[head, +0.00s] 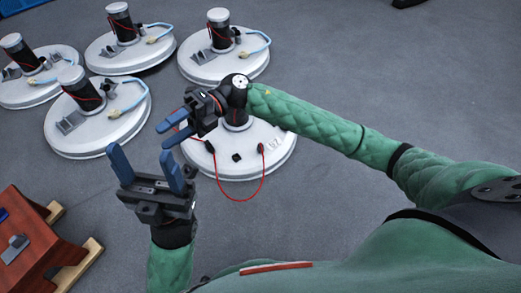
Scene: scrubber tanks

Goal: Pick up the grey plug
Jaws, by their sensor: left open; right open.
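A grey plug-like piece (15,247) lies on top of the red stand at the left edge; I take it for the grey plug, though similar grey pieces sit on the other tanks. My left gripper (140,152) is open and empty, with blue fingers wide apart, to the upper right of the red stand. My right gripper (163,136) is open with nothing visible between its fingers. It points left, above the left side of the nearest white tank (283,157), and partly hides that tank's top.
The red stand (40,238) has wooden feet and a blue item on it. Several white round tanks with black posts, such as this one (225,68), stand at the back. A red cable (236,199) hangs over the nearest tank's front.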

